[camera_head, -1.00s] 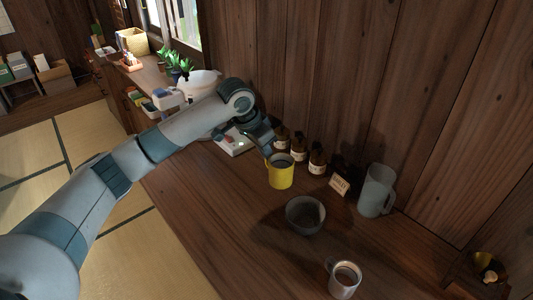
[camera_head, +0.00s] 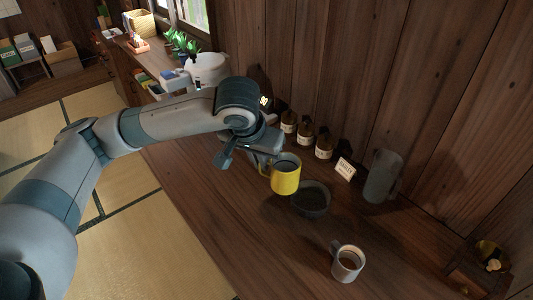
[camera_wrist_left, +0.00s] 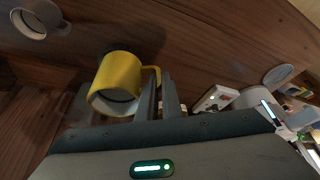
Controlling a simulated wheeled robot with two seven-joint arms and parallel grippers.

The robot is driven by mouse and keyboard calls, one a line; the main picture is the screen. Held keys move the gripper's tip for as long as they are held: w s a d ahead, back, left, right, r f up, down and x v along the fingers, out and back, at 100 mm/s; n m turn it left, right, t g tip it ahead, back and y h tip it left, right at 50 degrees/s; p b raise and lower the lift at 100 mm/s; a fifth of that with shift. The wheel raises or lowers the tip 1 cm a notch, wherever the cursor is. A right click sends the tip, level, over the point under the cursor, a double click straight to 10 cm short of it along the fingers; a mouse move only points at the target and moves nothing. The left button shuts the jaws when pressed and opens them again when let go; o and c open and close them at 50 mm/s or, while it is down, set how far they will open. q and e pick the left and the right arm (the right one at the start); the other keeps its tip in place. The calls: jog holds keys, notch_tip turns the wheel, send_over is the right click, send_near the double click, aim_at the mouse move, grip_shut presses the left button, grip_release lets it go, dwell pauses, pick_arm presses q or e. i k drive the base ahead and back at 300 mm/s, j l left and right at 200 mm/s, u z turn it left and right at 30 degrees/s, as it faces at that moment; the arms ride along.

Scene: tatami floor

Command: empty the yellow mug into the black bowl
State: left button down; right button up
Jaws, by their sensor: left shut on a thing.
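The yellow mug (camera_head: 285,181) is held by its handle side in my left gripper (camera_head: 268,161), raised beside the black bowl (camera_head: 315,201). In the head view the mug is close to upright, with its dark inside showing, and it covers the bowl's left edge. The bowl stands on the wooden counter, and its inside looks dark. In the left wrist view the yellow mug (camera_wrist_left: 118,80) is at the fingers (camera_wrist_left: 160,98), with its handle between or against them. My right gripper is not in view.
A grey-white mug (camera_head: 347,263) with dark contents stands at the counter's front right. Several brown bottles (camera_head: 305,134), a small sign (camera_head: 345,169) and a tall grey pitcher (camera_head: 381,177) line the wall. A wooden box (camera_head: 484,266) is at far right.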

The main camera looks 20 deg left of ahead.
aim_at(312, 198)
jog(key=k+j, duration=0.1)
jog(key=k, duration=1.1)
jog(key=z, duration=1.55)
